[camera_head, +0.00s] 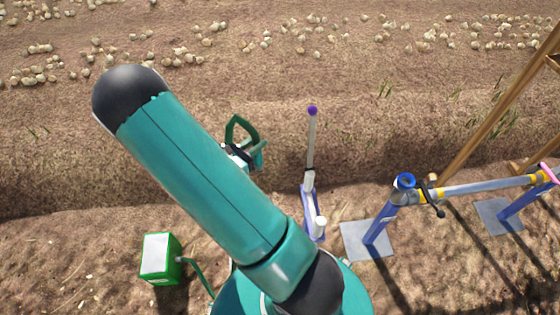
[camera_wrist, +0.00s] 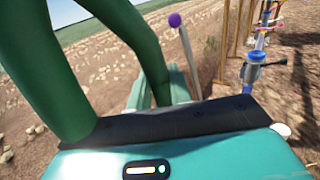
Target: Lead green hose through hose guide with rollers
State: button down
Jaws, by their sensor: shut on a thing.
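The green hose (camera_head: 238,126) shows in the head view as a dark green loop at my gripper (camera_head: 258,153). My gripper is shut on it, partly hidden behind my arm. In the wrist view the hose (camera_wrist: 60,70) is large, arching across the left and down to the fingers (camera_wrist: 165,92). The hose guide (camera_head: 307,200) appears to be the blue-purple bracket with white rollers (camera_head: 320,225) and a pole with a purple ball (camera_head: 312,111). It stands right of my gripper, apart from it. The purple ball (camera_wrist: 175,19) also shows beyond the fingers in the wrist view.
A green box (camera_head: 160,257) with a short green hose piece stands lower left. To the right is a blue and grey frame (camera_head: 470,190) with a blue ring (camera_head: 404,181) on metal plates, beside wooden beams (camera_head: 500,95). Onions lie across the far field.

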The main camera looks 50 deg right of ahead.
jog(key=s+m+g+y, duration=0.4)
jog(key=s+m+g, duration=0.4)
jog(key=s+g, duration=0.25)
jog(key=x, duration=4.5)
jog(key=shift+s+a+f, duration=0.25)
jog(key=shift+s+f, duration=0.2)
jog(key=shift+f, duration=0.2)
jog(key=shift+w+a, duration=0.1)
jog(key=shift+w, duration=0.1)
